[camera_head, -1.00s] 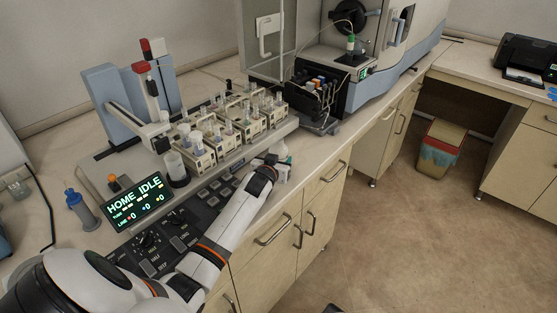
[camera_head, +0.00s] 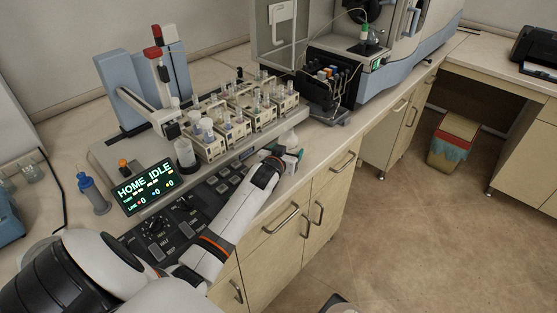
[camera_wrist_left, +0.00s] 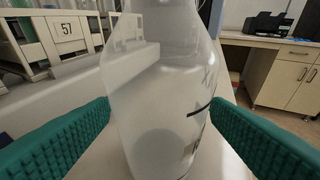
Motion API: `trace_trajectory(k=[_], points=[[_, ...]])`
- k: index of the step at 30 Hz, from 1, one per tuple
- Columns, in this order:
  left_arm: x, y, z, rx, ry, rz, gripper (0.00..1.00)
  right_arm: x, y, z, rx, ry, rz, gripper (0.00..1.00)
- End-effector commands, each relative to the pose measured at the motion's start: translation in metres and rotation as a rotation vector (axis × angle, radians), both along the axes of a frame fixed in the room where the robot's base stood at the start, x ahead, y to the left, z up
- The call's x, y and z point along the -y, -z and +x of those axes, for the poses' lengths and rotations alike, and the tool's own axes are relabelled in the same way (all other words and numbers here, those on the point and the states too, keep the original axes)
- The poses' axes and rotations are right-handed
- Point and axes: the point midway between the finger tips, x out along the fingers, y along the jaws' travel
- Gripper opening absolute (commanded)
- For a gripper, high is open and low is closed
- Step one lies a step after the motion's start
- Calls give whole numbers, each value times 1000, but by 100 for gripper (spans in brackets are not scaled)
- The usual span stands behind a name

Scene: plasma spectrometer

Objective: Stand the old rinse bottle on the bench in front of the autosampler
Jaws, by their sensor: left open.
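The rinse bottle (camera_wrist_left: 160,90), translucent whitish with a dark mark on its side, fills the middle of the left wrist view. In the head view a small pale part of it (camera_head: 289,138) shows beside the autosampler's front edge, mostly behind my gripper. It looks upright on the bench. My left gripper (camera_head: 292,154) is open, its green fingers (camera_wrist_left: 160,125) on either side of the bottle; I cannot tell whether they touch it. The autosampler (camera_head: 135,165) stands behind, with its racks of vials. My right gripper is out of view.
The autosampler's vial racks (camera_head: 228,125) stand close to my left gripper. A blue-capped bottle (camera_head: 93,195) is on the bench at left. The spectrometer (camera_head: 400,50) stands at the back. Bare bench top (camera_head: 330,140) shows right of my gripper.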

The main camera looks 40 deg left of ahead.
Motion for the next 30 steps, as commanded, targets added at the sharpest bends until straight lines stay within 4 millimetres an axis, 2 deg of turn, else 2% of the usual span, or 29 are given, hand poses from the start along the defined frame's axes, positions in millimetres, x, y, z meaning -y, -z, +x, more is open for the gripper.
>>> trace_trajectory(k=[9, 15, 21, 30], points=[[18, -16, -55, -1, 1, -1, 72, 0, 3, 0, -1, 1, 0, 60], [26, -25, -81, 0, 0, -1, 72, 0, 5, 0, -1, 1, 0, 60], [30, -30, -92, -1, 0, -1, 72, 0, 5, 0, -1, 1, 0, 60], [30, -30, -92, -1, 0, -1, 72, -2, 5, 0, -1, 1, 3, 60]])
